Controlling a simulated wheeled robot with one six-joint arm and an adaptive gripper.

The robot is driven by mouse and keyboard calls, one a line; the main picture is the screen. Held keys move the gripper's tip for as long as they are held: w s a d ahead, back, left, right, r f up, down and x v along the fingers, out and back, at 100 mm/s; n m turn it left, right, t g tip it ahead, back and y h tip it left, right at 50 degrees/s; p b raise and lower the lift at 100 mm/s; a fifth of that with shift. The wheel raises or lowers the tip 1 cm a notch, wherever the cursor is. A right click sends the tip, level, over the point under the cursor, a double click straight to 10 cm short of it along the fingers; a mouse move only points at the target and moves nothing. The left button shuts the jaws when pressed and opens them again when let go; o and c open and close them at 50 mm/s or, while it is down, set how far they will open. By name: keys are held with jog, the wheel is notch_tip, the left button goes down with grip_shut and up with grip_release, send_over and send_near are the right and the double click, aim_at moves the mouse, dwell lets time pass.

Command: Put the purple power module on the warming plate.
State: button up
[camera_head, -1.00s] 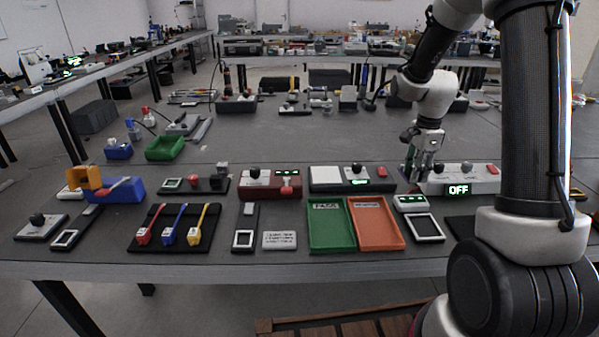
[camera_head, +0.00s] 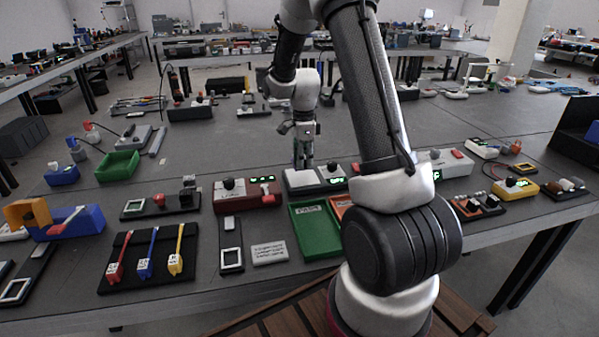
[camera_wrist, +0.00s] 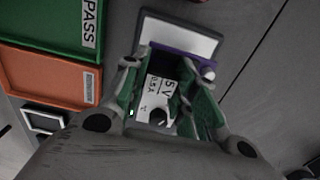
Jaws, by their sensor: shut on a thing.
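The purple power module (camera_wrist: 167,88) has a white face marked 5V 0.5A, and a purple edge shows beside it. My gripper (camera_wrist: 163,84) is shut on it, with a finger on each side. The warming plate (camera_wrist: 180,38) is a pale flat square in a dark frame, partly behind the module and fingers. I cannot tell whether the module touches the plate.
A green PASS tray (camera_head: 314,232) lies in front of the warming plate unit. An orange tray (camera_head: 341,206) beside it is mostly hidden by my arm. A red-brown box with a knob (camera_head: 246,196) stands to the left.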

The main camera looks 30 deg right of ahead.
aim_at(303, 179)
jog(key=shift+f, duration=2.2)
jog(key=o, duration=1)
jog(key=shift+f, duration=0.15)
jog(key=shift+o, duration=0.2)
